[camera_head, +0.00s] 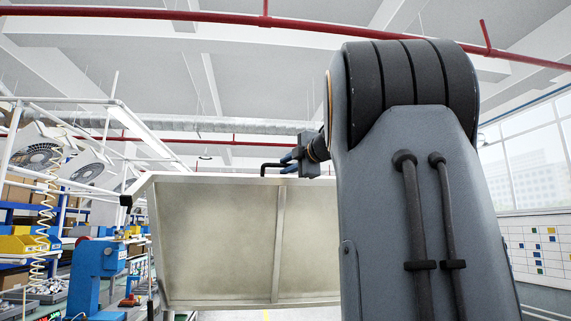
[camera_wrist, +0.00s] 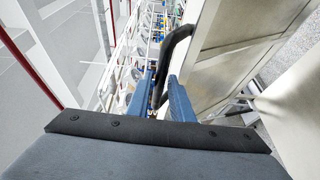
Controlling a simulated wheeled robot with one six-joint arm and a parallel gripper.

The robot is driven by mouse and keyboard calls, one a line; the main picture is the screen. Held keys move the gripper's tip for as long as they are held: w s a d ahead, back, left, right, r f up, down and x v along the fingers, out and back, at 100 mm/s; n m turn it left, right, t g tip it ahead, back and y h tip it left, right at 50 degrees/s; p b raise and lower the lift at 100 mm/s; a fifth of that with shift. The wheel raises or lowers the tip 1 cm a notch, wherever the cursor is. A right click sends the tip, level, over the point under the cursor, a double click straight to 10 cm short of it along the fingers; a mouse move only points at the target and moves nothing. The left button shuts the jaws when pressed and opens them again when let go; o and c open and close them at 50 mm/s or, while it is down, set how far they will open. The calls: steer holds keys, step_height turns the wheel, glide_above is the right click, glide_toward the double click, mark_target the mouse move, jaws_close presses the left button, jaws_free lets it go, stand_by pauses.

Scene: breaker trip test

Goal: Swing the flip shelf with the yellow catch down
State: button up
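A large beige panel with a pale frame and ribs (camera_head: 215,240), which looks like the flip shelf, stands raised in the middle of the head view. It also fills the upper right of the wrist view (camera_wrist: 245,35). No yellow catch can be made out on it. A black bent handle (camera_head: 267,166) rises at its top edge. My gripper (camera_head: 287,159) is at this handle, above the panel's top edge. In the wrist view its blue fingers stand on either side of the black handle (camera_wrist: 177,42). Whether both fingers touch it cannot be told.
My arm covers the right of the head view and hides the panel's right end. A blue machine (camera_head: 92,275) and shelving with yellow bins (camera_head: 22,244) stand at the left. A whiteboard (camera_head: 540,250) hangs at the far right. The air above the panel looks clear.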

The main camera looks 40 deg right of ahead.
steer(key=shift+w, duration=0.55)
jaws_close()
steer(key=shift+f, duration=0.15)
